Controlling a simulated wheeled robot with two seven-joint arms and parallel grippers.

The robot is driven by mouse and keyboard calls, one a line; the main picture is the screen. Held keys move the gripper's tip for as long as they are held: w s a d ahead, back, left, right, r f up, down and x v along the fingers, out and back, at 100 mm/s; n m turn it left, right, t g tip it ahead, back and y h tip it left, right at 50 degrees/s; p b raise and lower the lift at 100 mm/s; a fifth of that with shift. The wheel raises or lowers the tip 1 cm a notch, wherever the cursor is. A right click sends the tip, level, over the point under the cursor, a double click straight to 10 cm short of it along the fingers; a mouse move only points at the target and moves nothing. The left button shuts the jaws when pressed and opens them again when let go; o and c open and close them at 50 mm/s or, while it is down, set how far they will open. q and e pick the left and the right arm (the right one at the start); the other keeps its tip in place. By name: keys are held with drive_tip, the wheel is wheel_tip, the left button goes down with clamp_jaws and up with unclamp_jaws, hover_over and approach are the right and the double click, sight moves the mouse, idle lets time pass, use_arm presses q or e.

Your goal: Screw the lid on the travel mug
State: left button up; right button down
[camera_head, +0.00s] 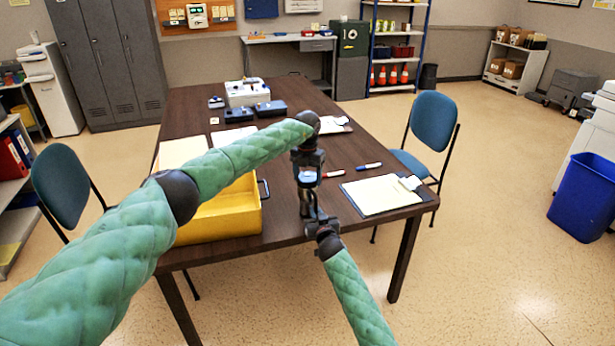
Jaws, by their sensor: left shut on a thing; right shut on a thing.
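My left gripper (308,160) points down over the table from the end of the upper green-sleeved arm, shut on what seems to be the lid, mostly hidden by the fingers. My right gripper (313,208) comes up from below, directly under the left one, shut on the travel mug (308,176), a small item with pale blue and dark parts showing between the two grippers. The fingers cover much of both things, so I cannot tell whether lid and mug touch or how far they are engaged.
Blue chairs stand at left (60,185) and right (432,120).

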use_arm(q)
drive_tip(key=m, duration=0.5)
drive_tip(key=shift+a+m, duration=0.1)
drive_tip(key=shift+m, duration=0.2)
use_arm(e)
drive_tip(key=shift+f, duration=0.1)
use_arm(q)
drive_tip(key=o, duration=1.2)
drive_tip(key=shift+c, duration=0.2)
wheel_tip(320, 180, up, 12)
use_arm(e)
drive_tip(key=c, duration=1.4)
unclamp_jaws()
